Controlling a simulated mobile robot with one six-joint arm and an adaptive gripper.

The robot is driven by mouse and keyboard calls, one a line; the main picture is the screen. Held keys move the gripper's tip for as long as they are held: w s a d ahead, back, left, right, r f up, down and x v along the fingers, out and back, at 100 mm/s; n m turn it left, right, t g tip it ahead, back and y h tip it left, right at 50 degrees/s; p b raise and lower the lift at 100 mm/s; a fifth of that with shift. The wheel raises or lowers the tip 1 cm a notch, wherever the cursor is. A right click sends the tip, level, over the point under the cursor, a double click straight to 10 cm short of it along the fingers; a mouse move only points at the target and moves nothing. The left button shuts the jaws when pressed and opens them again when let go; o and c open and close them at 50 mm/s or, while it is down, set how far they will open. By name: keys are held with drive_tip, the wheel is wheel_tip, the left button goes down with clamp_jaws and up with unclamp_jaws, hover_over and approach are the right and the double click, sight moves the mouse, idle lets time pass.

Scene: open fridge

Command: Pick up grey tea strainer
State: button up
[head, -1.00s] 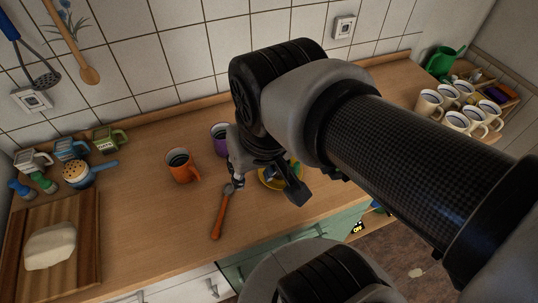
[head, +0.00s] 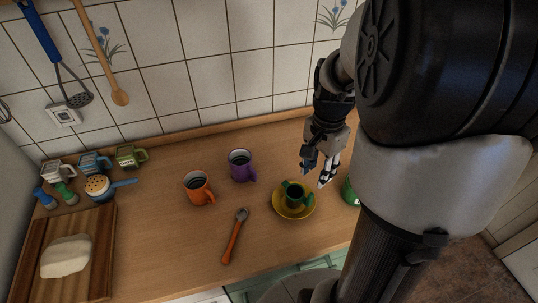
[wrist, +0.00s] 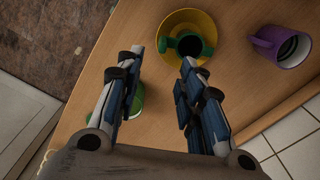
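I cannot make out a grey tea strainer with certainty. A grey-white boxy piece with a handle (head: 54,172) stands at the back left of the counter, beside a blue one (head: 93,163) and a green one (head: 130,155). My gripper (head: 323,178) is over the right part of the counter, far from these. In the wrist view my gripper (wrist: 160,65) has its fingers wide apart with nothing held between them. A green container (wrist: 138,103) is partly hidden behind the left finger there.
A green two-handled cup (head: 293,196) stands on a yellow saucer (head: 311,206) near my gripper. An orange mug (head: 197,188), a purple mug (head: 241,166) and an orange-handled spoon (head: 232,240) are left of it. Dough (head: 66,257) lies on a board (head: 100,240).

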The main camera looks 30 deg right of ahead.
sight(311, 194)
wheel_tip(311, 194, down, 9)
drive_tip(key=shift+w+r+b, duration=0.1)
drive_tip(key=shift+b, duration=1.1)
drive_tip(key=f, duration=0.1)
drive_tip(key=f+b, duration=0.1)
drive_tip(key=f, duration=0.1)
drive_tip(key=f+b, duration=0.1)
drive_tip(key=f, duration=0.1)
drive_tip(key=shift+w+d, duration=0.2)
drive_tip(key=shift+w, duration=0.05)
drive_tip(key=shift+c, duration=0.4)
clamp_jaws()
